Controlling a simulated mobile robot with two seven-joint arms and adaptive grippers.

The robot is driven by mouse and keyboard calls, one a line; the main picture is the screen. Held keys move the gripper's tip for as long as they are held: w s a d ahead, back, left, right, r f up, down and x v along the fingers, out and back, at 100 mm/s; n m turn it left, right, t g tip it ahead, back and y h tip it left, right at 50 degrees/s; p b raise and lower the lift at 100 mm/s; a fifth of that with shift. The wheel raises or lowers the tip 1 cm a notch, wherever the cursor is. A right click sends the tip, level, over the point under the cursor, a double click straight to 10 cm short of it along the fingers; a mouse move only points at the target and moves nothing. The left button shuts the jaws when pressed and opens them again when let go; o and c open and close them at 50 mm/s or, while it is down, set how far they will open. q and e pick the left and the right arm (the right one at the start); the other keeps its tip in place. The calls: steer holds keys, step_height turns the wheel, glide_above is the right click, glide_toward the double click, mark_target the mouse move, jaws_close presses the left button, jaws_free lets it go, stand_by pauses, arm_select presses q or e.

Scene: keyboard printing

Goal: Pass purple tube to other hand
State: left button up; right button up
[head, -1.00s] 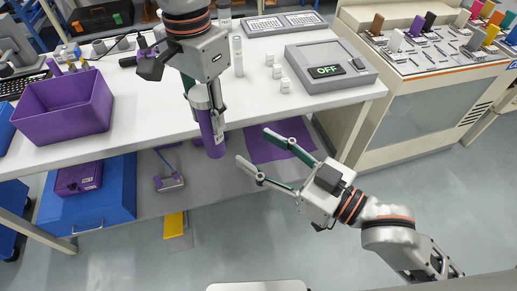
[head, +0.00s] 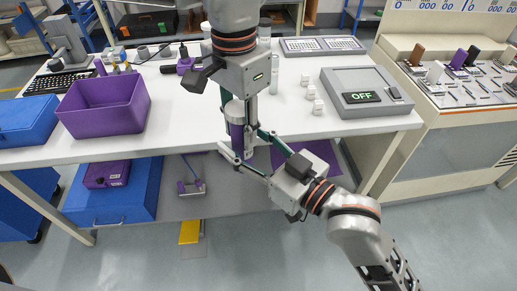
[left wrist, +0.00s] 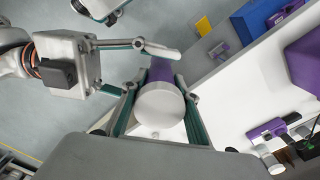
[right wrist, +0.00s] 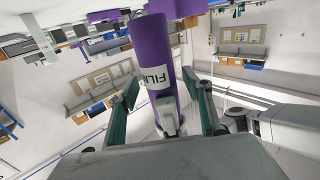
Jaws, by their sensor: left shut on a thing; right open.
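The purple tube (head: 237,136) with a white cap hangs upright in front of the table's front edge. My left gripper (head: 237,108) is shut on its upper part from above. The tube's white end also shows between the fingers in the left wrist view (left wrist: 160,103). My right gripper (head: 243,152) is open, coming in from the right, with one finger on each side of the tube's lower part. In the right wrist view the purple tube (right wrist: 154,70), with a white label, stands between the open fingers; I cannot tell whether they touch it.
The white table (head: 180,135) carries a purple bin (head: 103,117), a grey device (head: 366,92) reading OFF and several small white containers. Below are a blue box (head: 115,205) and a purple mat (head: 310,160).

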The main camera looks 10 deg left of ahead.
steer(key=shift+w+a, duration=0.25)
steer(key=shift+a, duration=0.1)
steer(key=c, duration=1.2)
arm_select(q)
steer(key=o, duration=1.2)
arm_select(e)
steer(key=shift+c, duration=0.2)
